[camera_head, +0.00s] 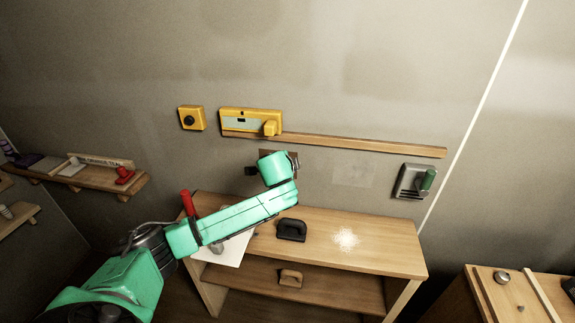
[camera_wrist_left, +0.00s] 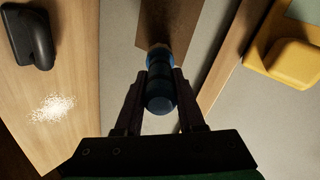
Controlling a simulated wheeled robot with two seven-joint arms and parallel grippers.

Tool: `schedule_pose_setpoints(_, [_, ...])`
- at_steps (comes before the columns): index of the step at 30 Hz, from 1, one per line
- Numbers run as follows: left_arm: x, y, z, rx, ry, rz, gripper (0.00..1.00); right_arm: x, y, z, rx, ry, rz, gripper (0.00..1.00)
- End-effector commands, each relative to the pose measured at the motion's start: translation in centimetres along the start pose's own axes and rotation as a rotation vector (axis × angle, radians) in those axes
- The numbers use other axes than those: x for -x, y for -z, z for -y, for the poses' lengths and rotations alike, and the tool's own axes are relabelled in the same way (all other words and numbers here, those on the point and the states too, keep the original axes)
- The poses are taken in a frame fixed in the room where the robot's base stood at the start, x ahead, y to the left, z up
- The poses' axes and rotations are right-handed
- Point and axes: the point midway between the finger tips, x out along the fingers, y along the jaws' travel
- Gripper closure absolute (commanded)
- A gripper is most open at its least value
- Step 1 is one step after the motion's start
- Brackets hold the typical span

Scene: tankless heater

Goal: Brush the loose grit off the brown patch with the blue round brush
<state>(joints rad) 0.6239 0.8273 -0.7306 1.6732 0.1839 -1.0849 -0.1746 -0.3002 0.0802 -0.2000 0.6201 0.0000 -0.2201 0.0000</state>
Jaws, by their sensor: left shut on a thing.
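My left gripper (camera_wrist_left: 162,74) is shut on the blue round brush (camera_wrist_left: 160,95), gripping it between its two dark fingers. The brush's far end points at the brown patch (camera_wrist_left: 164,20) on the wall and overlaps it in the left wrist view. I cannot tell whether the bristles touch the patch. In the head view the brown patch (camera_head: 293,156) is mostly covered by my green left wrist, which also hides the brush. No separate grit grains can be made out on the patch. My right gripper is in neither view.
A wooden rail (camera_head: 360,147) and a yellow box (camera_head: 240,122) are on the wall above the patch. Below stands a wooden shelf unit (camera_head: 390,258) with a black handled block (camera_head: 291,230) and white speckles (camera_head: 345,239) on top.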

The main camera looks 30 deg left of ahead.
Motion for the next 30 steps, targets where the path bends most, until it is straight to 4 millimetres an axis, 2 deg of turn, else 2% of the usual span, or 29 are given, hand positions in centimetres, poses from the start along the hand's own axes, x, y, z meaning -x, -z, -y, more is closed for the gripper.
schedule_pose_setpoints(13, [4.4, -1.0, -2.7, -0.002, -0.001, 0.002, 1.00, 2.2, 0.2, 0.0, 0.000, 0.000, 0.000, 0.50])
schedule_pose_setpoints(24, [5.0, -1.1, -3.2, -0.001, 0.000, 0.000, 1.00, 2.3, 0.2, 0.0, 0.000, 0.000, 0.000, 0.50])
schedule_pose_setpoints(30, [6.8, -1.5, -4.2, -0.002, -0.002, 0.001, 1.00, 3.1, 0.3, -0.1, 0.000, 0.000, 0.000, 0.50])
